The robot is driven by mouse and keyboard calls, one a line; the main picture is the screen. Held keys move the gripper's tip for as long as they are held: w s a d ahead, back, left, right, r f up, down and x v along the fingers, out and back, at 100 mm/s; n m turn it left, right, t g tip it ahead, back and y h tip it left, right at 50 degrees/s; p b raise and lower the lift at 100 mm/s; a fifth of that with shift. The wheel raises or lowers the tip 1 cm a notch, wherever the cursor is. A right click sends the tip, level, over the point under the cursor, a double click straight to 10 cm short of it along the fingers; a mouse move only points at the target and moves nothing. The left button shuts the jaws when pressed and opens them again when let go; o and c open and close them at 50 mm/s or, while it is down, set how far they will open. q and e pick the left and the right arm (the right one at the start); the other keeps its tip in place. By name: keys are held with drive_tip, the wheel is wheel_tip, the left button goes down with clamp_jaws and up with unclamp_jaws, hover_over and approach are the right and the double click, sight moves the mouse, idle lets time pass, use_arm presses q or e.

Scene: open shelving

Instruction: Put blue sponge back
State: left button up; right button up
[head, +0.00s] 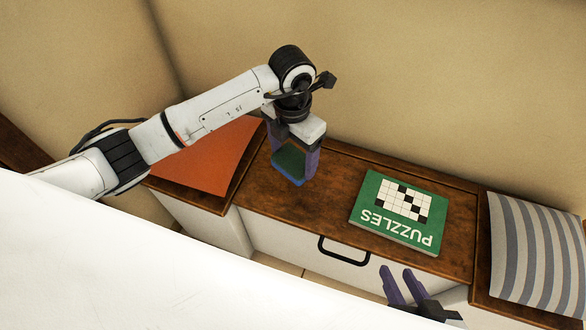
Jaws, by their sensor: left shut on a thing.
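My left gripper (297,166) points down above the wooden bench top, with its purple fingers on either side of the sponge. It is shut on the blue sponge (289,160), which shows a dark green face and blue edges. The fingers hide part of the sponge. I cannot tell whether its lower edge touches the wood. My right gripper (402,286) is low in the picture, in front of the bench. Its fingers are apart with nothing seen between them.
A green puzzle book (392,222) lies on the wooden bench top (322,212), right of the sponge. An orange cushion (205,165) is at left, a striped cushion (530,250) at right. A drawer with a black handle (343,256) is below. A white surface (120,265) fills the lower left.

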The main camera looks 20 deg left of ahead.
sight(293, 161)
use_arm(q)
wheel_tip(293, 161, down, 4)
drive_tip(key=shift+f+b, duration=0.2)
drive_tip(key=shift+b, duration=0.35)
drive_tip(key=shift+f, duration=0.25)
drive_tip(key=o, duration=1)
drive_tip(key=shift+c, duration=0.2)
use_arm(e)
drive_tip(key=shift+w+a+f, duration=0.35)
drive_tip(key=shift+w+a, duration=0.1)
